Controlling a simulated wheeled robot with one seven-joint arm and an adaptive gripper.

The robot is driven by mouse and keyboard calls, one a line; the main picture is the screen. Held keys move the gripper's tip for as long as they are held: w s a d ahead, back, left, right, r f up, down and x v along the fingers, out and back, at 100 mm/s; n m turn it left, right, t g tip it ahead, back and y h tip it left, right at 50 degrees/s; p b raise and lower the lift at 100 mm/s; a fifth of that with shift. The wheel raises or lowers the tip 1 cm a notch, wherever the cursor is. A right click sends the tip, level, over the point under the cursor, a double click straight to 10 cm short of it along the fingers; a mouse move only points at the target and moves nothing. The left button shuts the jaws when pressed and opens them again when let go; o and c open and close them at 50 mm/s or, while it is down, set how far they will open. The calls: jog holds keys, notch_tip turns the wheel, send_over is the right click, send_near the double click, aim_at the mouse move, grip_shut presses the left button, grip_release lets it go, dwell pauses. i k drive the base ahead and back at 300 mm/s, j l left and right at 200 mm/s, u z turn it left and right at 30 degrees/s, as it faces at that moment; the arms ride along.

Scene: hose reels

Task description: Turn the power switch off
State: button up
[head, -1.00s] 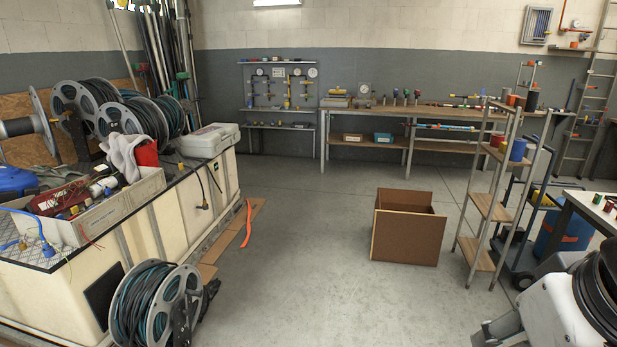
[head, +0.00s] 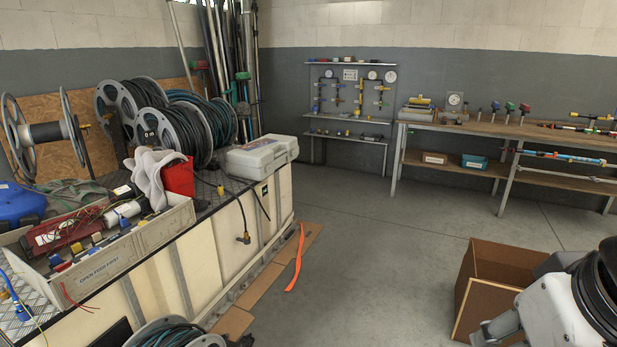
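I cannot make out a power switch for certain in this view. A shallow box of electrical parts (head: 150,240), with a printed label on its front, sits on the bench at the left. It holds a red device (head: 72,230) with wires and several small coloured parts. My white arm shows at the lower right. A grey part at its end, probably my gripper (head: 497,328), is partly cut off by the frame edge. Its fingers cannot be told apart, and nothing is seen held in it.
The long cream bench (head: 190,264) carries hose reels (head: 170,125), a grey case (head: 262,155) and a red container (head: 178,178). An open brown box (head: 485,310) stands on the floor beside my arm. An orange strip (head: 296,260) lies near the bench. The middle floor is clear.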

aim_at(67, 264)
jog(key=i+j+u, duration=0.1)
jog(key=i+u, duration=0.35)
jog(key=i+l+u, duration=0.1)
jog(key=i+u, duration=0.3)
jog(key=i, duration=0.2)
jog(key=i+l+u, duration=0.25)
jog(key=i+u, duration=0.2)
jog(key=i, duration=0.1)
